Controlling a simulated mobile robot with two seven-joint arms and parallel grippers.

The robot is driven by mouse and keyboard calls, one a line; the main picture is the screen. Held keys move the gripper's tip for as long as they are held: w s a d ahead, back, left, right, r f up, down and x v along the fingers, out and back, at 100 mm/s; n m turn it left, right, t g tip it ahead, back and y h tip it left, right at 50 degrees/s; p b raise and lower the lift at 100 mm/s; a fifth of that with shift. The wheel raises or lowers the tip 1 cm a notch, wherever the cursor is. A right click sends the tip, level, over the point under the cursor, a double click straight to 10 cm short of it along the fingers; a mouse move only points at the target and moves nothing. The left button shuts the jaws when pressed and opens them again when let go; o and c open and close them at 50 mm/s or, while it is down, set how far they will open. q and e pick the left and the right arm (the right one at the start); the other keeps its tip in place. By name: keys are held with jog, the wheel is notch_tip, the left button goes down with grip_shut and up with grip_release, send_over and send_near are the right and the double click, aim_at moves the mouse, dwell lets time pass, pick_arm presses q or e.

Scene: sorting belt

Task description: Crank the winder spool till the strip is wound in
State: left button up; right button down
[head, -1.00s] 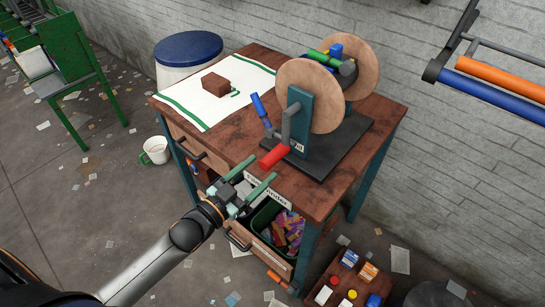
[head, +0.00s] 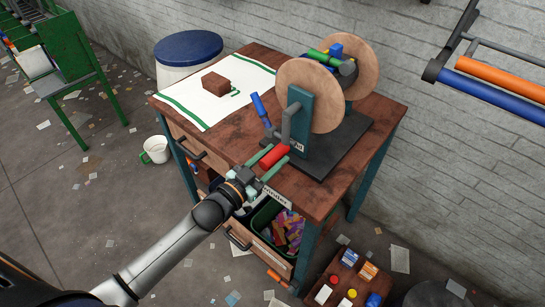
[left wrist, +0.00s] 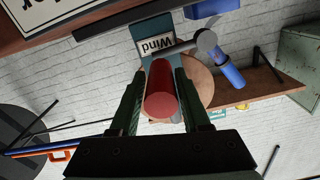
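The winder has two round tan spool discs (head: 312,92) on a blue-green stand (head: 299,121) and a dark base plate on the table. Its grey crank ends in a red handle (head: 274,156), low on the near side. My left gripper (head: 269,161) has its fingers on both sides of the red handle. In the left wrist view the handle (left wrist: 161,95) lies between the fingers, which look open; contact is unclear. A white, green-edged strip (head: 215,112) lies flat on the table with a brown block (head: 215,84) on it. My right gripper is not in view.
A blue handle (head: 260,106) stands up left of the winder. A bin (head: 265,214) of colored scraps sits under the wooden table (head: 226,146). A blue-topped drum (head: 188,47), a white mug (head: 155,150) and a low box of small items (head: 350,277) stand around it.

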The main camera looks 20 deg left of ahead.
pick_arm(q)
grip_shut()
dwell(1.0)
